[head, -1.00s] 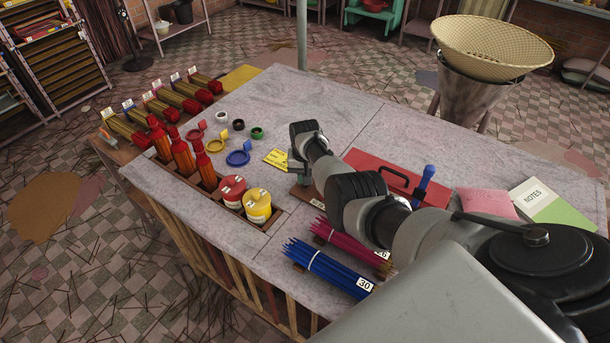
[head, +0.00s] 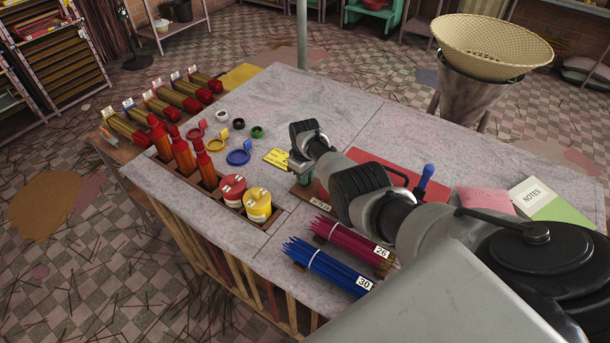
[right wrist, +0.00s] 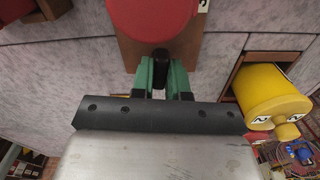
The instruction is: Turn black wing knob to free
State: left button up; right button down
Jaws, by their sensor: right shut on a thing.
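The black wing knob (right wrist: 160,63) shows in the right wrist view, sticking out below a red rounded body (right wrist: 152,18) on a brown wooden base (right wrist: 190,55). My right gripper (right wrist: 161,76) has its green fingers on both sides of the knob and is shut on it. The knob's turn position is hard to tell. In the head view my right gripper (head: 300,172) points down at the wooden base (head: 303,193); my own wrist and forearm hide the knob there. My left gripper is not in view.
A yellow canister (right wrist: 265,92) stands near the gripper, also in the head view (head: 257,204), beside a red canister (head: 233,187). Blue (head: 325,265) and magenta (head: 350,240) stick bundles lie in front. A red toolbox (head: 375,160) lies behind my arm.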

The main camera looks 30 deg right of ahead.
jog(key=shift+n, duration=0.6)
jog(key=c, duration=1.1)
grip_release()
jog(key=shift+r, duration=0.1)
jog(key=shift+r, duration=0.25)
jog(key=shift+r+p, duration=0.95)
jog(key=shift+r, duration=4.15)
jog(key=shift+a+f, duration=0.1)
